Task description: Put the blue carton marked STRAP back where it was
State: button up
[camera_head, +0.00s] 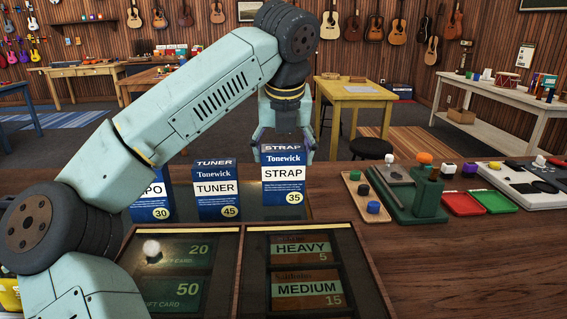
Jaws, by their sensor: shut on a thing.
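The blue carton marked STRAP (283,187) is upright under my gripper (284,148), right of the other cartons. My gripper points down and is shut on the carton's upper part, with a finger at either side. The carton's lower edge shows a little higher in the picture than that of the TUNER carton. I cannot tell whether it touches the dark mat (262,213) below. The blue TUNER carton (216,190) stands to its left. A blue carton (155,195) reading "PO" stands further left, partly hidden by my arm.
A framed display tray (237,270) with gift cards and HEAVY and MEDIUM packs lies in front. A green fixture (430,195), a wooden strip with knobs (365,196), and red (461,203) and green (493,201) trays stand at right. Bare wooden counter (450,265) lies at front right.

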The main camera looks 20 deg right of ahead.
aim_at(283, 165)
jog(key=shift+f, duration=1.3)
jog(key=shift+f, duration=0.1)
jog(key=shift+f, duration=0.15)
jog(key=o, duration=1.6)
jog(key=b+v, duration=0.1)
jog(key=v, duration=1.1)
jog(key=shift+r, duration=0.3)
jog(key=shift+w+a, duration=0.1)
